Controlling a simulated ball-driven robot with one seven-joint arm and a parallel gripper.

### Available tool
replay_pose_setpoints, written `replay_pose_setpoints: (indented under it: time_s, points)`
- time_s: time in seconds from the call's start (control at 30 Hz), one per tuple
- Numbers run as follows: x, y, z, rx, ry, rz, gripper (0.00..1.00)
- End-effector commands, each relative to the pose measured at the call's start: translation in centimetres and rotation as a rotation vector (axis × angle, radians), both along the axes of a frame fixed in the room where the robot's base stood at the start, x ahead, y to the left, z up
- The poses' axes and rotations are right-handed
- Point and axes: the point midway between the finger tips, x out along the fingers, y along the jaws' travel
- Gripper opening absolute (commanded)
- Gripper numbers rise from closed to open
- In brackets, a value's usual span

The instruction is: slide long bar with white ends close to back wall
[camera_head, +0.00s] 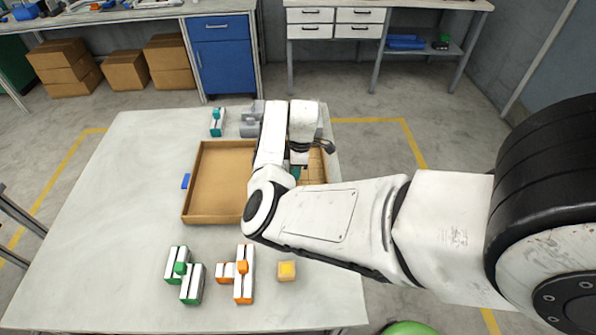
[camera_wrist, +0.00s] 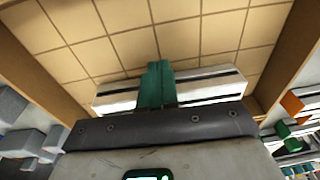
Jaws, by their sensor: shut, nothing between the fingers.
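The long bar with white ends (camera_wrist: 205,87) has a green middle and lies across the tiled floor of a shallow wooden tray (camera_head: 219,141). In the head view only a bit of its green part (camera_head: 296,172) shows beneath my arm. My gripper (camera_head: 301,157) is shut, low over the right part of the tray. In the wrist view its wide dark grey edge (camera_wrist: 160,129) is right beside the bar and hides part of it. I cannot tell whether they touch. My arm hides much of the tray in the head view.
Green-and-white blocks (camera_head: 184,274), orange-and-white blocks (camera_head: 238,272) and a yellow cube (camera_head: 287,271) lie in front of the tray. A teal-and-white block (camera_head: 217,122) and grey blocks (camera_head: 250,119) stand behind it. The table's left side (camera_head: 105,200) is clear.

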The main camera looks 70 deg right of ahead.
Motion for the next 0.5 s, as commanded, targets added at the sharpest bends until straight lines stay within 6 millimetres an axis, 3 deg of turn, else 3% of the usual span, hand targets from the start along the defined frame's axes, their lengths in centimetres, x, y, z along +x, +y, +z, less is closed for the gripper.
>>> replay_pose_setpoints:
  time_s: [0.5]
  points:
    - [1.8,0.8,0.0,0.000,0.000,0.001,0.00]
